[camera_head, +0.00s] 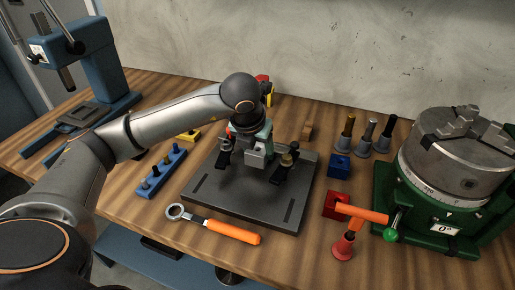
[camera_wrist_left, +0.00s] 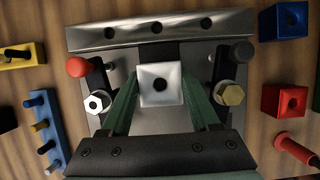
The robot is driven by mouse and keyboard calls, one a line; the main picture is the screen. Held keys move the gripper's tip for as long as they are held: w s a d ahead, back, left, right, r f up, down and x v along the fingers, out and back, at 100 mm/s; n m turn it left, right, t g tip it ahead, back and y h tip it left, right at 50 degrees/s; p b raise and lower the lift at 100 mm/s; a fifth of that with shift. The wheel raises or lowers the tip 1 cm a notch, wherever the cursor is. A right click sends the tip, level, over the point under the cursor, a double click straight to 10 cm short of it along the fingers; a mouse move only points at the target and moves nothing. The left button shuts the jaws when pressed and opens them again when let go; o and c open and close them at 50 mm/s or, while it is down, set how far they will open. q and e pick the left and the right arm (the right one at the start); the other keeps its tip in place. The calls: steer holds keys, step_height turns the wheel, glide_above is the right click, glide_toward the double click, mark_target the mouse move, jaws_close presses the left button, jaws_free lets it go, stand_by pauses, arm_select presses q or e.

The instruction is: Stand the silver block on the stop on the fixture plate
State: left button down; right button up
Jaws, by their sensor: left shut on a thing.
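My left gripper (camera_head: 253,146) is shut on the silver block (camera_head: 257,158) over the middle of the dark fixture plate (camera_head: 235,207). In the left wrist view the silver block (camera_wrist_left: 160,85) shows a pale square face with a dark hole, between the two green fingers of the left gripper (camera_wrist_left: 159,92). A bright metal bar (camera_wrist_left: 180,35) with three dark holes crosses beyond the block; I cannot tell for sure whether it is the stop. The block's underside and any contact with the plate are hidden. My right gripper is not in view.
Dark clamps with bolts (camera_head: 287,160) (camera_wrist_left: 232,90) flank the block closely. A blue peg rack (camera_head: 162,172) and orange-handled wrench (camera_head: 232,231) lie left and in front. Blue (camera_head: 339,165) and red (camera_head: 336,204) blocks, a hammer (camera_head: 362,213) and a green-based chuck (camera_head: 455,160) are right.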

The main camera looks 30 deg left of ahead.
arm_select(q)
steer(key=shift+f+b, duration=1.1)
steer(key=shift+b, duration=0.35)
stand_by(1.8)
stand_by(0.3)
steer(key=shift+c, duration=0.2)
jaws_free()
steer(key=shift+o, duration=0.2)
steer(key=shift+r+p, duration=2)
steer(key=shift+r, duration=1)
